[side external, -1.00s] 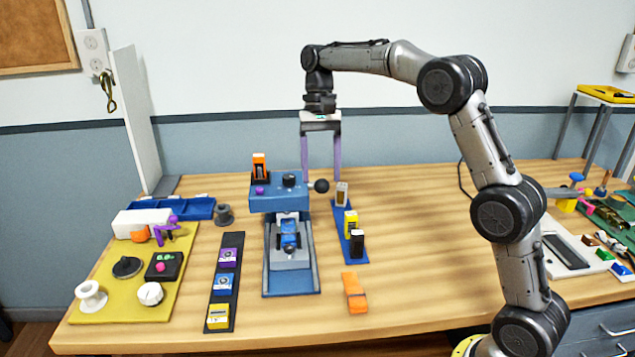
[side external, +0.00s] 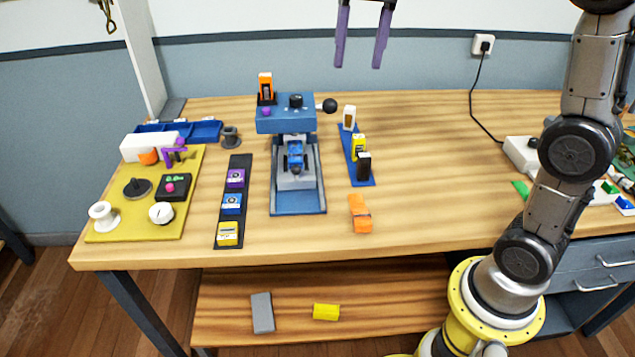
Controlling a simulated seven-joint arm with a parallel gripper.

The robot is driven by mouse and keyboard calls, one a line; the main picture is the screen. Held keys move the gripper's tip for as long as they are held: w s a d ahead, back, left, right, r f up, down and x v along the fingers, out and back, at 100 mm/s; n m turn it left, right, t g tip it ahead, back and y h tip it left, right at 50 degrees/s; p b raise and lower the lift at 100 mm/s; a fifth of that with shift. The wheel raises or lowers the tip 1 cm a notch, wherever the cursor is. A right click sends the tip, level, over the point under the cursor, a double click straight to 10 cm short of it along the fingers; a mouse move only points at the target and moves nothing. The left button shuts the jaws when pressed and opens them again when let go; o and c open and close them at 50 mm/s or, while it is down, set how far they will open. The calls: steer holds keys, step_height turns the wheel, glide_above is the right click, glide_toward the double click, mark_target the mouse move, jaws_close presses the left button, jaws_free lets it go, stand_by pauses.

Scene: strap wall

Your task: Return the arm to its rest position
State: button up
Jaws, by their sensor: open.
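My gripper (side external: 361,62) hangs at the top of the side view, fingers pointing down. Its two purple fingers are spread wide with nothing between them. It is well above the table (side external: 440,170), apart from everything on it. My arm's upper links and wrist are cut off by the top edge. The blue press-like fixture (side external: 287,122) stands on the table below and left of the gripper, with a small blue piece (side external: 295,155) in it.
Right of the fixture, a blue strip (side external: 348,143) holds several small blocks, with an orange block (side external: 360,213) in front. Left are a black strip (side external: 221,235) and a yellow board (side external: 135,228). A lower shelf (side external: 385,280) holds a grey block (side external: 263,312) and a yellow block (side external: 326,312).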

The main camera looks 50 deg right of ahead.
steer(key=s+a+f+n+t, duration=0.2)
steer(key=s+f+n+t, duration=0.1)
steer(key=s, duration=1.2)
steer(key=s+f+n+t+h, duration=0.1)
steer(key=s+f+n, duration=0.3)
steer(key=f, duration=0.5)
steer(key=shift+f+n+t, duration=0.3)
steer(key=shift+f+t, duration=0.05)
steer(key=shift+t, duration=0.25)
steer(key=shift+d, duration=0.1)
